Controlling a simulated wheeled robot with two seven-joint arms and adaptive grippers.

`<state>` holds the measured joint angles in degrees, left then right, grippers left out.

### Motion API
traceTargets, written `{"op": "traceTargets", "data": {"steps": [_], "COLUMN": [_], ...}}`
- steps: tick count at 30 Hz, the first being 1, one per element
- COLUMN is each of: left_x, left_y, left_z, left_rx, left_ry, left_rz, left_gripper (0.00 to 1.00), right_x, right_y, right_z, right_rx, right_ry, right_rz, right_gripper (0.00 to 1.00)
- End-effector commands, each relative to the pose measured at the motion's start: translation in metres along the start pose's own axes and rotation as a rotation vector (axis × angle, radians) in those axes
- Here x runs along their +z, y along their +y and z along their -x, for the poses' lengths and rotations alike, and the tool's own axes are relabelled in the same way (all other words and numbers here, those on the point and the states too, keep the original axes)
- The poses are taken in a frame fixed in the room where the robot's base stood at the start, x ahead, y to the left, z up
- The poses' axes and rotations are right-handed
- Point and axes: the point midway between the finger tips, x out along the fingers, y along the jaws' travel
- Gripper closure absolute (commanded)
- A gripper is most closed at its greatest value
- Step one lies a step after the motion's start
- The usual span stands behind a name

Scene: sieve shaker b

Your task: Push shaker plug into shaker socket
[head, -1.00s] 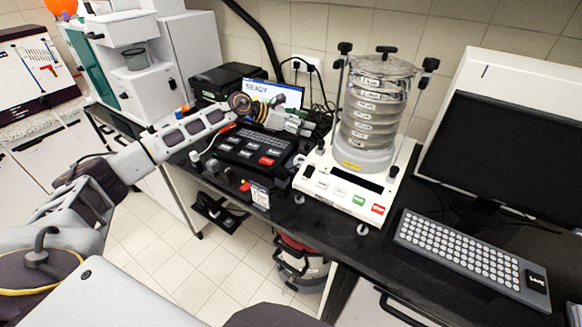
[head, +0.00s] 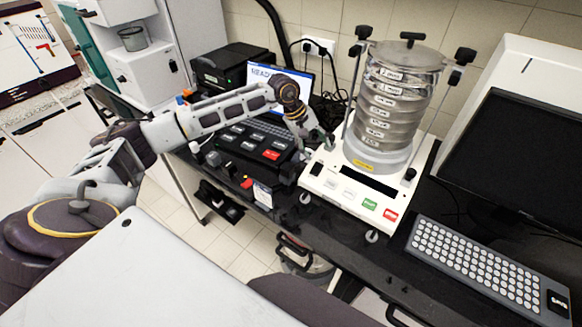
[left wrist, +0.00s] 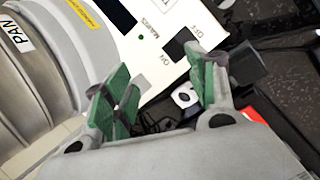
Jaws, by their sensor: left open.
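The sieve shaker is a white base (head: 338,196) with a stack of metal sieves (head: 388,115) on it, at right of centre in the head view. My left gripper (head: 322,141) is at the left edge of this base. In the left wrist view my open gripper (left wrist: 160,90) has green finger pads, and the shaker's panel with a black mains switch (left wrist: 181,45) lies just beyond. A small white part with a dark centre (left wrist: 186,95) shows between the fingers, apart from the pads. I cannot tell whether it is the shaker plug or the socket. My right gripper is out of view.
A black control box (head: 255,148) and a laptop (head: 282,82) stand left of the shaker. A wall outlet (head: 318,47) with black cables is behind. A keyboard (head: 488,262) and dark monitor (head: 515,165) are at right.

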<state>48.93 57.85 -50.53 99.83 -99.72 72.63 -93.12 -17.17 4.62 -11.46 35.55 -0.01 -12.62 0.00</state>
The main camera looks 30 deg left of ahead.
Motion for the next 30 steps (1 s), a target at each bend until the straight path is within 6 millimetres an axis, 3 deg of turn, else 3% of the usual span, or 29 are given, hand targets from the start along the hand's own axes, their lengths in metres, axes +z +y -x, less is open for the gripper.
{"op": "traceTargets", "data": {"steps": [15,30], "left_x": [-0.024,-0.028], "left_y": [-0.053,-0.088], "left_z": [0.01,0.022], "left_rx": [-0.276,-0.456], "left_ry": [0.077,-0.032], "left_rz": [-0.465,-0.851], "left_gripper": [0.43,0.43], "right_x": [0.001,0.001], "right_y": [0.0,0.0], "right_z": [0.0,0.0], "right_rx": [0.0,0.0], "right_ry": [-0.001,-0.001], "right_rz": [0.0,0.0], "right_gripper": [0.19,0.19]}}
